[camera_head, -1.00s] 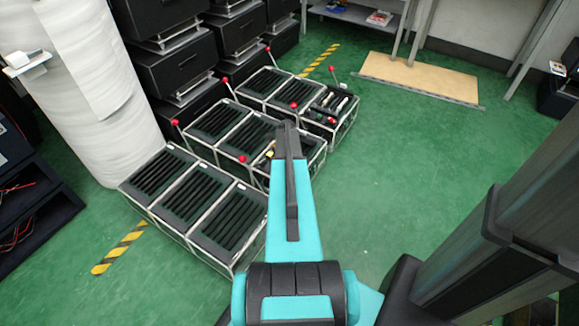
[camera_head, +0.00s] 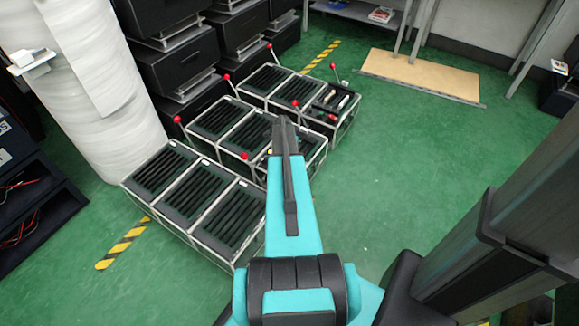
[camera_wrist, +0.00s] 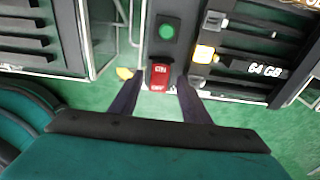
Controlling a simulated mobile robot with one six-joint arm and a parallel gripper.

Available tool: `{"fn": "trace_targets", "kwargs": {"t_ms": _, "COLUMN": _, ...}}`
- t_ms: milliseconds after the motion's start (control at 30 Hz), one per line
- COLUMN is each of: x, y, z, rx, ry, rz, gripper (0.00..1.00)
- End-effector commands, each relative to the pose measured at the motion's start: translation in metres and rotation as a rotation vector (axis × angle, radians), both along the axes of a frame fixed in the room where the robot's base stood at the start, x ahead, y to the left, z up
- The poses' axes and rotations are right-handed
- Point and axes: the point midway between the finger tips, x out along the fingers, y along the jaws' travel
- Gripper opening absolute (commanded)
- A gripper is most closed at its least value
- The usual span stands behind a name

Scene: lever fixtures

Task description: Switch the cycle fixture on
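A red rocker switch (camera_wrist: 160,76) with white lettering on its upper and lower parts is on a dark panel in the wrist view. A round green button or lamp (camera_wrist: 167,31) sits just above it. My gripper (camera_wrist: 160,83) is open, with one dark finger on each side of the red switch and a gap between them. I cannot tell whether either finger touches it. In the head view my gripper (camera_head: 284,123) is over the fixture rows and hides part of the unit beneath. Which unit is the cycle fixture cannot be read.
Black slatted fixtures (camera_head: 174,183) in metal frames stand in rows, several with red-knobbed levers (camera_head: 226,77). A yellow part (camera_wrist: 205,53) and a "64 GB" label (camera_wrist: 265,69) are right of the switch. A white roll (camera_head: 105,130) stands left. Green floor (camera_head: 400,160) is clear on the right.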

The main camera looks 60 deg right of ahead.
Motion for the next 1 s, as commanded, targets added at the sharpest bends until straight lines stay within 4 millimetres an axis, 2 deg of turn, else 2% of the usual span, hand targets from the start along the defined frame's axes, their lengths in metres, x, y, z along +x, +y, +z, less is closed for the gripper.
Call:
{"fn": "trace_targets", "kwargs": {"t_ms": 267, "x": 0.0, "y": 0.001, "z": 0.0, "rx": 0.002, "ry": -0.001, "rz": 0.0, "gripper": 0.42}}
{"fn": "trace_targets", "kwargs": {"t_ms": 467, "x": 0.001, "y": 0.001, "z": 0.008, "rx": 0.002, "ry": -0.001, "rz": 0.0, "gripper": 0.42}}
{"fn": "trace_targets", "kwargs": {"t_ms": 667, "x": 0.003, "y": 0.001, "z": 0.031, "rx": 0.001, "ry": -0.002, "rz": 0.0, "gripper": 0.42}}
{"fn": "trace_targets", "kwargs": {"t_ms": 1000, "x": 0.009, "y": 0.001, "z": 0.085, "rx": 0.0, "ry": -0.002, "rz": 0.0, "gripper": 0.42}}
